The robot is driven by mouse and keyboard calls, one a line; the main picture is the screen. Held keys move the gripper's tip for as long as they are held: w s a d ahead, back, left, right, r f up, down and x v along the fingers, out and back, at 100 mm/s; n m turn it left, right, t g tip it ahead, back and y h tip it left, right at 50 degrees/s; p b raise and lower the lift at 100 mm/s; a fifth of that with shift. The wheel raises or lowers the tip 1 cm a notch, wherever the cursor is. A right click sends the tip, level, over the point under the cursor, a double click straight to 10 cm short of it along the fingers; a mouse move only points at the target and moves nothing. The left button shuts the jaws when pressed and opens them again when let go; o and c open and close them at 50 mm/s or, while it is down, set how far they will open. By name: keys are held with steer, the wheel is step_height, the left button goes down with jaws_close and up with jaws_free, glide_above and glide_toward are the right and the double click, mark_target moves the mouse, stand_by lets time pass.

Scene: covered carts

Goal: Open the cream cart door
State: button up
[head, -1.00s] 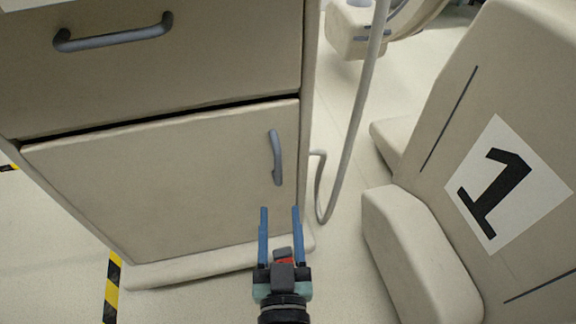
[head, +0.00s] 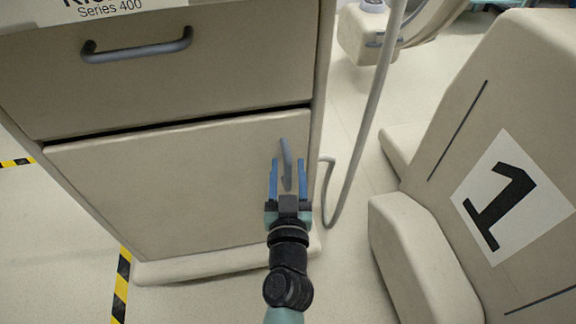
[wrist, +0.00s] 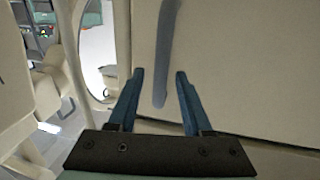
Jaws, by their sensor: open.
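The cream cart door (head: 180,185) is the lower front panel of the cart and looks closed. Its grey-blue vertical handle (head: 286,160) sits near the door's right edge. My gripper (head: 288,165) is open in front of the handle. In the head view its two blue fingers appear on either side of the handle's lower part. In the wrist view the handle (wrist: 165,55) rises between and beyond the fingertips (wrist: 160,72). I see no finger touching it, and the remaining depth is hard to tell.
Above the door is a drawer (head: 180,80) with a horizontal handle (head: 137,46). A grey hose (head: 365,120) hangs just right of the cart. A cream machine marked 1 (head: 490,170) stands at the right. Yellow-black tape (head: 121,285) marks the floor at left.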

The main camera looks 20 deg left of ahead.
steer(key=shift+w+a, duration=0.1)
steer(key=shift+w, duration=0.1)
jaws_close()
stand_by(1.4)
